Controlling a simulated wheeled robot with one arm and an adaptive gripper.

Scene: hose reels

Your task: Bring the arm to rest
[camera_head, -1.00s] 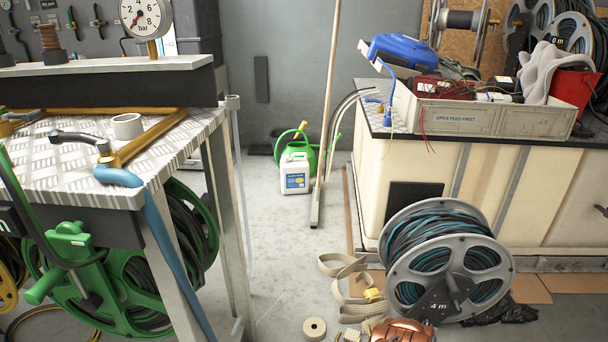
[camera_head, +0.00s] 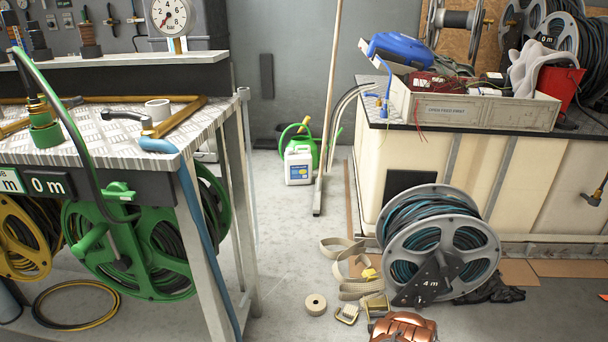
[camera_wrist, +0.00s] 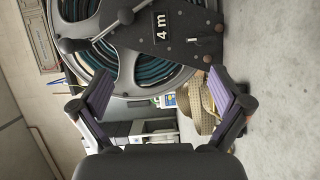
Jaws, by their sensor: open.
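The teal hose reel (camera_wrist: 130,45) with a dark "4 m" plate fills the upper part of that view, beyond the fingers. I cannot tell the exact gap between fingers and reel. In the head view the same reel (camera_head: 437,245) stands on the floor before the cream cabinet.
A metal workbench (camera_head: 90,150) with a green hose reel (camera_head: 150,250) below stands left. The cream cabinet (camera_head: 440,165) carries an open crate (camera_head: 470,108) at right. Straps (camera_head: 350,270) and a tape roll (camera_head: 316,305) lie on the floor. Floor between bench and cabinet is partly clear.

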